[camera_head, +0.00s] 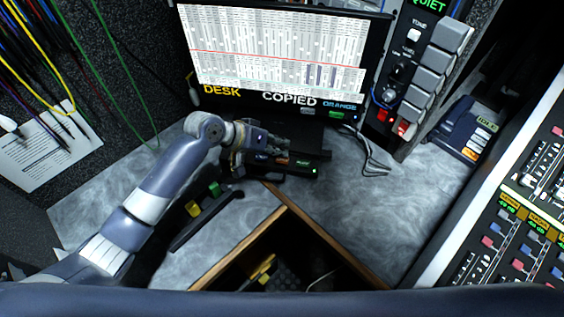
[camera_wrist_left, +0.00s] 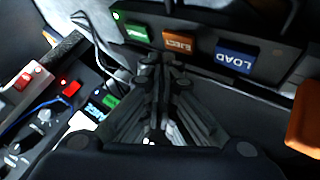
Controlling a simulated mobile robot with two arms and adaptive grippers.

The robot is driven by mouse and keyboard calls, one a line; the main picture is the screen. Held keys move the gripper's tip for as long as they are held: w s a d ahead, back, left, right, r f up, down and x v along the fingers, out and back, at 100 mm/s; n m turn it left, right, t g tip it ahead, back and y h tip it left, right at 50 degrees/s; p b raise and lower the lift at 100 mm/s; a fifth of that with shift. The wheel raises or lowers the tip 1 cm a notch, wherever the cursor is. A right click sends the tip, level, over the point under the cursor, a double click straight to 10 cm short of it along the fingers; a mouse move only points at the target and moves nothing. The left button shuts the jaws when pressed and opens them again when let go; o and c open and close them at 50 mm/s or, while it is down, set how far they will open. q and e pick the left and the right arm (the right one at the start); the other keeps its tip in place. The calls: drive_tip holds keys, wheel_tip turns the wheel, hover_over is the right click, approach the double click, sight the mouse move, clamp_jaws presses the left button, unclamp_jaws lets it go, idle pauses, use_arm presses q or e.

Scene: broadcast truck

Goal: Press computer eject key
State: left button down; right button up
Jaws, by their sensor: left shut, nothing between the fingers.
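The orange key labelled EJECT (camera_wrist_left: 179,43) sits on a dark panel in the left wrist view, between a green key (camera_wrist_left: 136,33) and a blue LOAD key (camera_wrist_left: 236,55). My left gripper (camera_wrist_left: 168,62) is shut and empty, its fingertips just below the EJECT key in that picture. I cannot tell whether they touch it. In the head view my left gripper (camera_head: 282,150) is at the black device (camera_head: 300,172) below the monitor and hides much of its front. The key's label is not readable there. My right gripper is not in view.
A monitor (camera_head: 280,50) stands behind the device. An open wood-edged compartment (camera_head: 235,247) lies in front. A grey button panel (camera_head: 425,75), a desk phone (camera_head: 465,130) and a mixing console (camera_head: 510,200) are on the right. The grey desktop (camera_head: 385,215) right of the device is mostly clear.

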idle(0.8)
use_arm(q)
drive_tip(key=shift+f, duration=0.15)
idle(0.5)
drive_tip(key=shift+f, duration=0.25)
drive_tip(key=shift+f, duration=0.1)
drive_tip(key=shift+f, duration=0.4)
idle(0.7)
drive_tip(key=shift+r+p, duration=0.85)
drive_tip(key=shift+p, duration=0.1)
